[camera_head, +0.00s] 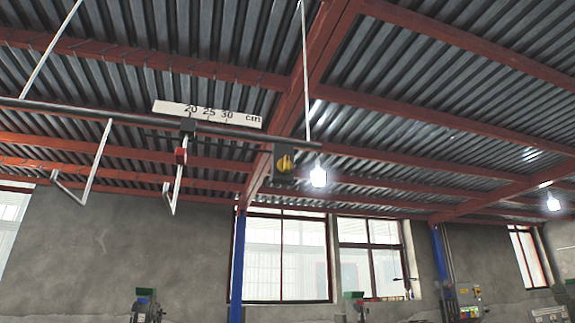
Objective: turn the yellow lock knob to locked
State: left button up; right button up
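The yellow lock knob (285,163) shows right of centre in the head view, on a dark block (284,177) under the right end of a dark horizontal rail (130,117). It is small in the picture, and I cannot tell whether it stands at locked. A white scale plate (172,108) marked 20, 25, 30 cm sits along the rail. A small red piece (181,155) on a white hooked rod hangs from a dark slider (188,125) below the 20 mark. Neither of my grippers is in view.
Another white hooked rod (95,163) hangs from the rail at left. A lit lamp (318,177) hangs close to the right of the knob. Red roof beams, a blue post (237,258) and windows lie behind. Machine tops (147,303) show at the bottom edge.

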aim_at(284, 167)
jog(key=i+j+z, duration=0.25)
jog(key=i, duration=0.2)
jog(key=i+j+z, duration=0.2)
jog(key=i+j, duration=0.1)
jog(key=i, duration=0.1)
